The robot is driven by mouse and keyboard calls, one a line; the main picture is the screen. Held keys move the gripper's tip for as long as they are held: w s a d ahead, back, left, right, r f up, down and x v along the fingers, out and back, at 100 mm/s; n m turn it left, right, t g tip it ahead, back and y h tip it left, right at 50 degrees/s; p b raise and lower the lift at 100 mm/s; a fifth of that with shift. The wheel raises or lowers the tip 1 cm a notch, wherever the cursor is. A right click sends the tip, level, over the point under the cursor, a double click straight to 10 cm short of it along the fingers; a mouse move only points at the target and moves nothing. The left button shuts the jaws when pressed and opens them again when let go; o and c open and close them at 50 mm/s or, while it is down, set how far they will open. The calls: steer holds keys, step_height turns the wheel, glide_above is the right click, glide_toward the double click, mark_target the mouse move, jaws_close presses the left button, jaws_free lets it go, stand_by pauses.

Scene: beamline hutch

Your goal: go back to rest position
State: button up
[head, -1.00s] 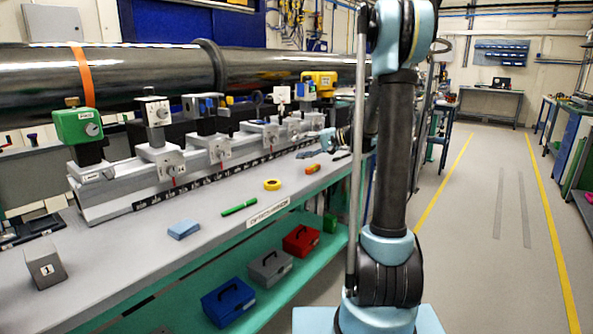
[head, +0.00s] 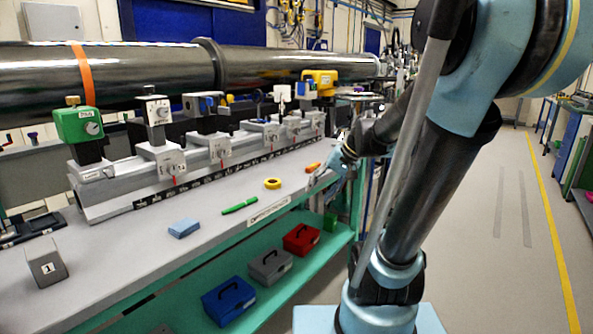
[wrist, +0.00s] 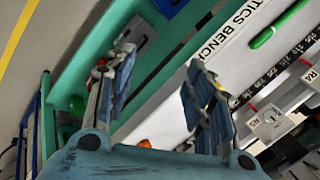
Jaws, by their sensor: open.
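My gripper (head: 338,172) is at the right end of the bench front edge in the head view, partly hidden by my own arm. In the wrist view my gripper (wrist: 155,85) shows two blue-grey fingers spread wide apart, with nothing held between them. Below it are the white bench edge with its "OPTICS BENCH" label (wrist: 245,22) and the green shelf frame (wrist: 65,65). My arm is folded over at the right of the head view, its upper link tilted.
On the bench (head: 125,262) lie a blue block (head: 184,228), a green marker (head: 240,205), yellow tape (head: 272,183) and an orange-red tool (head: 313,167). An optics rail (head: 110,200) runs behind them. Toolboxes (head: 228,300) sit on the shelf below. The right floor (head: 500,240) is clear.

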steer(key=s+d+f+h, duration=0.3)
steer(key=s+d+f, duration=0.2)
steer(key=s, duration=0.3)
steer(key=s+d+f+n+h, duration=0.1)
steer(key=s+d+f+h, duration=0.2)
steer(key=s+d, duration=0.3)
steer(key=shift+s+f, duration=0.85)
steer(key=shift+f, duration=0.05)
